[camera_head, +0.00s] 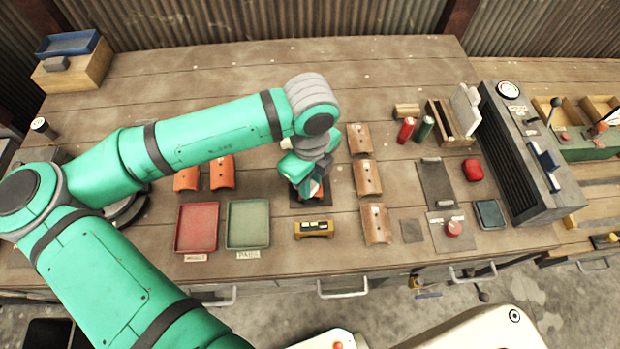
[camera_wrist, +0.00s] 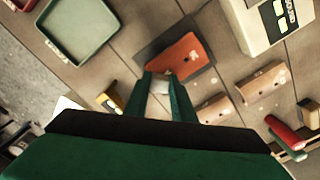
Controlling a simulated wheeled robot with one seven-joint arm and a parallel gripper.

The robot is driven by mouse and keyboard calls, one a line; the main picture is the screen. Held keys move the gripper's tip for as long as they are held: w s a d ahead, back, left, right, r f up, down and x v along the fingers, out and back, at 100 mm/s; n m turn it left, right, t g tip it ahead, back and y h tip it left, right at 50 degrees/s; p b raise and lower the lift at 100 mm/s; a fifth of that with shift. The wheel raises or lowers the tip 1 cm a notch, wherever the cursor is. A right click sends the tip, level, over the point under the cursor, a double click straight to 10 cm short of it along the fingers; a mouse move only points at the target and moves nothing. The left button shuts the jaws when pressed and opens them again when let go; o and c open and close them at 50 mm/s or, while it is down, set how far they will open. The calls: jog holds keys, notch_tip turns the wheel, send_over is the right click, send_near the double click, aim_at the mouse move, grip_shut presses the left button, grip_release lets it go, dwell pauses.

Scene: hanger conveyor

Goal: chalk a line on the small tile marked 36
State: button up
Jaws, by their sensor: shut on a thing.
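My gripper (camera_wrist: 160,80) is shut on a small white piece, likely the chalk (camera_wrist: 160,87), held between its fingertips. An orange-red tile (camera_wrist: 174,62) lies on a dark pad (camera_wrist: 148,52) right below the fingertips. I cannot tell whether the white piece touches it. In the head view my gripper (camera_head: 311,186) hides much of that tile, and the dark pad (camera_head: 311,205) shows around it. Two orange tiles (camera_head: 222,172) lie to the left, and three paler brown tiles (camera_head: 367,178) stand in a column to the right. No number is legible on any tile.
A red tray (camera_head: 197,228) and a green tray (camera_head: 248,224) lie at front left. A yellow device (camera_head: 313,229) sits just in front of the pad. A cream box (camera_wrist: 265,25) shows in the wrist view.

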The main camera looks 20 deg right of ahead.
jog(key=shift+r, duration=3.5)
